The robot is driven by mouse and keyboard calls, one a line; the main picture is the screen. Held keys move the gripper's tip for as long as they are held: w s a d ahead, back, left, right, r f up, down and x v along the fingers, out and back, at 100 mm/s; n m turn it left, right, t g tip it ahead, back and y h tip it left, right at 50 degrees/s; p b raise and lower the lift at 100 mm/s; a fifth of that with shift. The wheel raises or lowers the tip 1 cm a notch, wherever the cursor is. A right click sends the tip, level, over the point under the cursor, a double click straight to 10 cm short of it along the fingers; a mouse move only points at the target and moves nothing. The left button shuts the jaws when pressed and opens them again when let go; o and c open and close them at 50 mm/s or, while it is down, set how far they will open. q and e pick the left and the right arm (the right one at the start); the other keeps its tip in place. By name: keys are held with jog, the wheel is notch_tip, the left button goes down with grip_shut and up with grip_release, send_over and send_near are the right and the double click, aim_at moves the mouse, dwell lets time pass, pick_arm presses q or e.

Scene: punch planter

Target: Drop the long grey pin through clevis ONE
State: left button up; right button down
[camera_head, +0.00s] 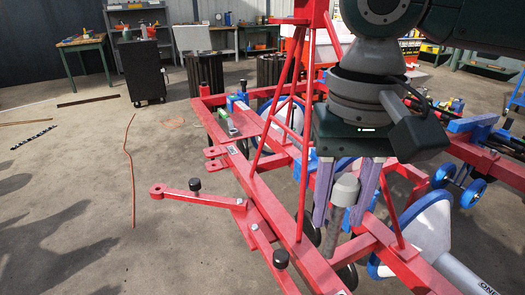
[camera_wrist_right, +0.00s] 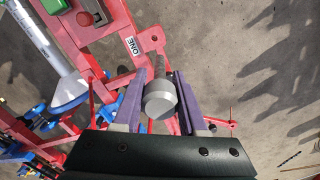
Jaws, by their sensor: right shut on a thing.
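My right gripper (camera_head: 348,215) has purple fingers and is shut on the grey pin (camera_head: 345,190). The pin hangs roughly upright, its wide pale head between the fingers and a darker shaft below. In the right wrist view the head (camera_wrist_right: 159,100) faces the camera, between the fingers of the right gripper (camera_wrist_right: 158,78). A white label reading ONE (camera_wrist_right: 129,46) is on a red beam just left of the pin there. Clevis ONE's hole cannot be made out. My left gripper is not in view.
The red planter frame (camera_head: 262,200) fills the middle, with uprights close to the right gripper. A red arm with an eye end (camera_head: 198,197) sticks out left. Black knobs (camera_head: 280,258) stand on the frame. Benches and a dark cart (camera_head: 142,70) are behind. The left floor is mostly clear.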

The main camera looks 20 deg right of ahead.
pick_arm(q)
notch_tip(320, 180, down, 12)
jog(key=b, duration=0.9)
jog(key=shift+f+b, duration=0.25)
jog(key=shift+b, duration=0.15)
pick_arm(e)
notch_tip(320, 180, down, 16)
jog(key=d, duration=0.2)
jog(key=shift+w+d+f+m, duration=0.15)
jog(key=shift+w+f+m, duration=0.05)
jog(key=shift+f+m, duration=0.1)
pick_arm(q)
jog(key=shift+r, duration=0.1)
pick_arm(e)
jog(key=shift+r, duration=0.15)
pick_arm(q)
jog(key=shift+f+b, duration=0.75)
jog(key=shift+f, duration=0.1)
pick_arm(e)
jog(key=shift+f, duration=2.95)
pick_arm(q)
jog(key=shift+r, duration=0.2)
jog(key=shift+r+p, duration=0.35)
jog(key=shift+p, duration=0.2)
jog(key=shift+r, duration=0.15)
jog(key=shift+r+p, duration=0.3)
jog(key=shift+p, duration=0.15)
